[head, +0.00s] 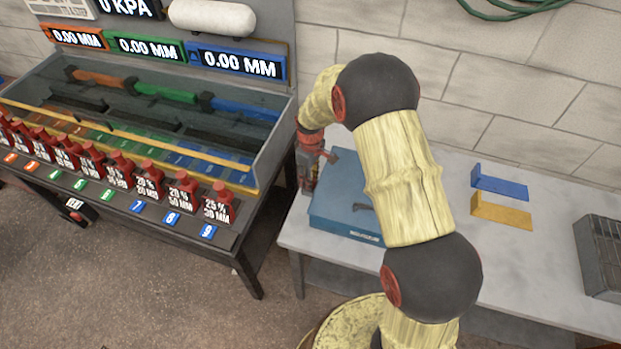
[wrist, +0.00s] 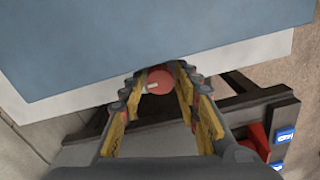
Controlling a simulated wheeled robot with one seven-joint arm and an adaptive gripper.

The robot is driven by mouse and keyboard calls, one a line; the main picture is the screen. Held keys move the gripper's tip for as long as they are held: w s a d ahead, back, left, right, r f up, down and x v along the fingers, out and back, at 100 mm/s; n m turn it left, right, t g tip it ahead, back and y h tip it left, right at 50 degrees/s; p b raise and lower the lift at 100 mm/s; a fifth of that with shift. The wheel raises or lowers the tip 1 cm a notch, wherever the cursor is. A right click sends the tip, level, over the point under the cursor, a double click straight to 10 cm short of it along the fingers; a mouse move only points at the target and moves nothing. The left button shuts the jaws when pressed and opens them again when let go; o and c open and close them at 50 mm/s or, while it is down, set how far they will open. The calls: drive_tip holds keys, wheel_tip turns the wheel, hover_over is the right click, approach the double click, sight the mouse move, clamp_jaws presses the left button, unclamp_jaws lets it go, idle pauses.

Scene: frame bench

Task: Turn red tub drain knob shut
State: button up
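A red round knob-like part (wrist: 160,82) shows between my fingertips in the wrist view, with a small pale mark on its left side. What it is mounted on is hidden, and I cannot tell whether it is the drain knob. My gripper (wrist: 161,90) has its yellow-padded fingers apart on either side of it, with narrow gaps visible. In the head view my gripper (head: 308,184) points down beside the left edge of the blue case. A small red and black fitting (head: 74,216) sits under the tub bench's front edge, beside a small white label.
The tub (head: 245,160) stands at left, with several red-topped, labelled blocks (head: 180,192) along its front ledge. The blue case (head: 338,218) lies on the grey table (head: 455,255). Blue (head: 500,187) and yellow (head: 500,212) brackets and a grey crate (head: 600,255) stand to the right.

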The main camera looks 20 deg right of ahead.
wheel_tip(320, 180, up, 12)
idle(0.5)
idle(0.5)
